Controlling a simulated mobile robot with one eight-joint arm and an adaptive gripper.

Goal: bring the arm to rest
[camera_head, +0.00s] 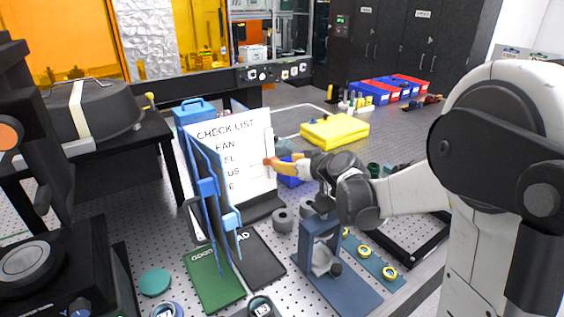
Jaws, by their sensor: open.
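My arm comes in from the right, its white links (425,188) reaching leftward over the bench to dark wrist joints. My gripper (272,162) is at the end, with orange-tan parts close to the right edge of the white checklist board (232,150). It is open, and I see nothing held in it. I cannot tell whether it touches the board. The arm hides part of the bench behind it.
A blue stand (335,282) sits below the wrist. Green (213,280) and black (262,262) mats lie in front of the board, near a blue frame (207,188). A yellow case (334,130) and blue and red bins (390,90) are behind.

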